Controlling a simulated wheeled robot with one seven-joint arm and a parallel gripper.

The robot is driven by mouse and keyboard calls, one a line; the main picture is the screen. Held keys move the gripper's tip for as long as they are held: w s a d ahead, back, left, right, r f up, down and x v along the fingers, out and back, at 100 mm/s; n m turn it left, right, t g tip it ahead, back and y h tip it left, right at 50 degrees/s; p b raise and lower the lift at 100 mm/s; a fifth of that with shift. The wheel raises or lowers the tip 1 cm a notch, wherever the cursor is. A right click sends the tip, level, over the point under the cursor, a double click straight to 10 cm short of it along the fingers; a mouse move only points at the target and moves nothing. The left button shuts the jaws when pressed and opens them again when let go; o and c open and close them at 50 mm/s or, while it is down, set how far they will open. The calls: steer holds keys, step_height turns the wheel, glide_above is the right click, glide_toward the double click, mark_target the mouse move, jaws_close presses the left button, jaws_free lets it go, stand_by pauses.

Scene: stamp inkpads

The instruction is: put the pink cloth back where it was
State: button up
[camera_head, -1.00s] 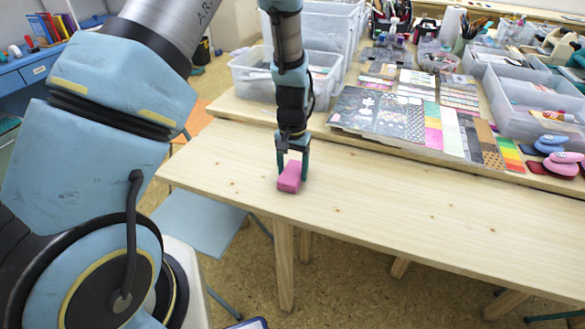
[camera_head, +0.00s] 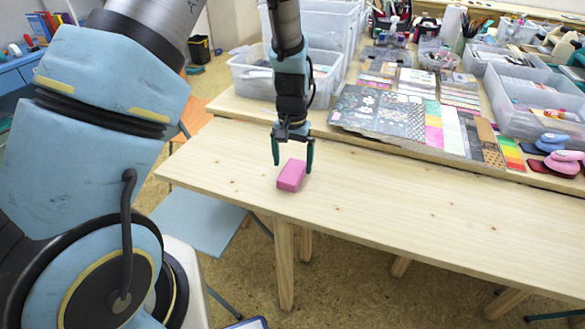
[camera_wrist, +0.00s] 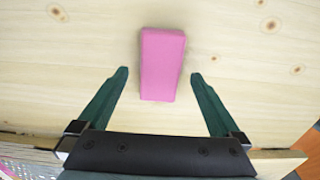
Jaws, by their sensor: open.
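The pink cloth (camera_head: 291,175) is a small, folded, block-like piece lying on the bare wooden table near its front left edge. My gripper (camera_head: 293,165) is open and empty, just above and behind the cloth, apart from it. In the wrist view the cloth (camera_wrist: 161,65) lies on the wood, mostly beyond the open green fingertips (camera_wrist: 158,75), with its near end between them. No finger touches it there.
The front wooden table (camera_head: 400,215) is otherwise bare, with free room to the right. Behind it a raised work surface holds patterned paper sheets (camera_head: 380,115), clear plastic bins (camera_head: 535,100), and pink and blue punches (camera_head: 565,162). Its edge runs behind my gripper.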

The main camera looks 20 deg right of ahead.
mark_target(292, 171)
step_height(292, 171, up, 10)
steer(key=b, duration=0.1)
steer(key=shift+f, duration=0.15)
steer(key=s+a+r+n, duration=0.1)
steer(key=a+n, duration=0.1)
steer(key=a, duration=0.8)
steer(key=s+a+r+n+t, duration=0.1)
steer(key=a+r+n, duration=0.1)
steer(key=a, duration=0.8)
steer(key=s+a+r+n, duration=0.2)
steer(key=a+n, duration=0.1)
steer(key=a, duration=0.7)
steer(key=shift+t, duration=0.3)
steer(key=shift+r, duration=0.1)
steer(key=shift+w+r, duration=0.1)
steer(key=shift+r, duration=0.05)
